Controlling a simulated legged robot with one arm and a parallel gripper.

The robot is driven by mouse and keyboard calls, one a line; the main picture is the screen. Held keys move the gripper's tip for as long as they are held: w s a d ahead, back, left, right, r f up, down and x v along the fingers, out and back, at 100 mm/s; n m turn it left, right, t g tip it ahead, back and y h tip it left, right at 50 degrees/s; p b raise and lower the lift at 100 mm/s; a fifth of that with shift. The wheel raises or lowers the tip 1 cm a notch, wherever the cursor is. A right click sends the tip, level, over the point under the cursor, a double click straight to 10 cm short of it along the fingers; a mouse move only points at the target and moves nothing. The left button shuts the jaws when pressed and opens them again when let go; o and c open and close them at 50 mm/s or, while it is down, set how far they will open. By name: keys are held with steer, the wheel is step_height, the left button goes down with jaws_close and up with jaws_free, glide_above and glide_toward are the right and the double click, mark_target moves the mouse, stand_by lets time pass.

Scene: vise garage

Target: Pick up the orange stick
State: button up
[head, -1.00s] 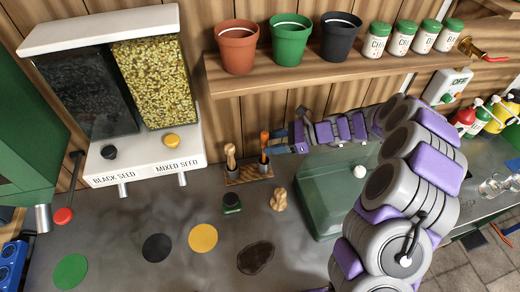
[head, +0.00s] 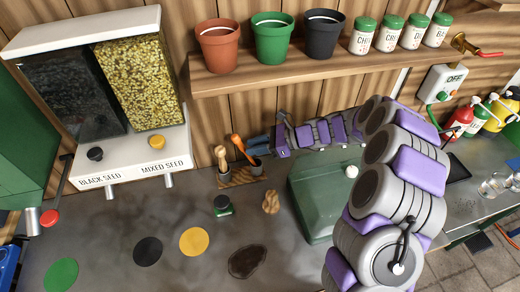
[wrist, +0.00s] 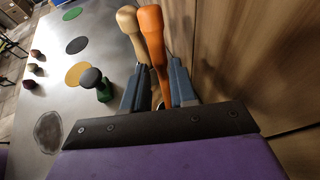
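The orange stick (head: 240,146) leans to the left in a small cup of the wooden holder (head: 238,180), its top near a beige stick (head: 222,158). In the wrist view the orange stick (wrist: 152,40) rises between my gripper's two blue-grey fingers, with the beige stick (wrist: 128,28) beside it on the left. My gripper (head: 258,143) is at the stick from the right, just above the holder. The fingers (wrist: 158,88) stand apart with a gap around the stick. The stick's lower end is partly hidden, and whether a finger touches it is unclear.
A black-topped green stamp-like object (head: 222,206) and a tan lump (head: 271,202) stand in front of the holder. A green box with a white knob (head: 310,200) lies below my arm. The shelf (head: 290,76) with pots overhangs behind. The wooden wall is close behind.

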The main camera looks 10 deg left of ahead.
steer(key=shift+x, duration=0.75)
jaws_close()
steer(key=shift+r, duration=0.15)
steer(key=shift+a, duration=0.1)
steer(key=shift+r, duration=0.5)
step_height(320, 180, up, 6)
steer(key=p, duration=0.3)
steer(key=w+d+p, duration=0.1)
steer(key=w+d, duration=0.3)
steer(key=d, duration=0.4)
steer(key=w+d+p, duration=0.2)
steer(key=w+d, duration=0.2)
steer(key=d, duration=0.4)
steer(key=o, duration=1)
jaws_free()
steer(key=shift+d, duration=0.1)
